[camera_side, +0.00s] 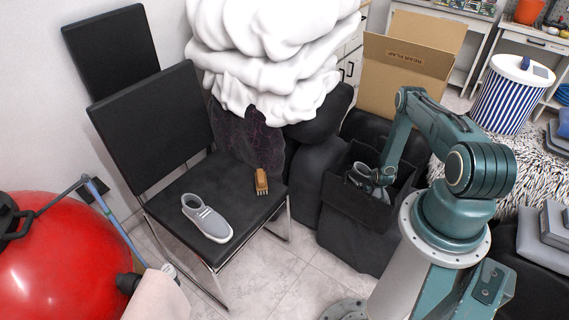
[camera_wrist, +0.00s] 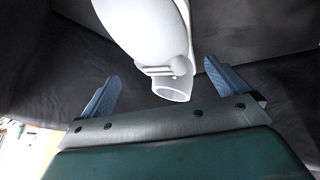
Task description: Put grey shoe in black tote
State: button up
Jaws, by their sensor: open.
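The grey shoe (camera_side: 208,219) with a white sole lies on the black chair seat (camera_side: 185,185), in the side view. The black tote (camera_side: 360,222) stands on the floor to its right, open at the top. My gripper (camera_side: 366,176) is down at the tote's mouth, well away from the grey shoe. In the wrist view my gripper (camera_wrist: 160,72) has its two blue fingers spread apart. A pale object with a round open end (camera_wrist: 145,28) lies between and beyond them, against dark fabric; I cannot tell whether it touches them. The tote's floor is hidden in the side view.
A brown brush (camera_side: 261,182) lies on the chair seat near the shoe. A white, puffy mass (camera_side: 270,50) rises behind the chair. An open cardboard box (camera_side: 405,70) stands behind the tote. A red ball (camera_side: 65,260) sits at the left.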

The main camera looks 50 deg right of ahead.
jog(key=shift+s+a+r, duration=0.1)
jog(key=shift+a+r, duration=0.2)
jog(key=shift+r, duration=0.1)
notch_tip(320, 180, up, 7)
jog(key=shift+d, duration=0.1)
dwell(0.6)
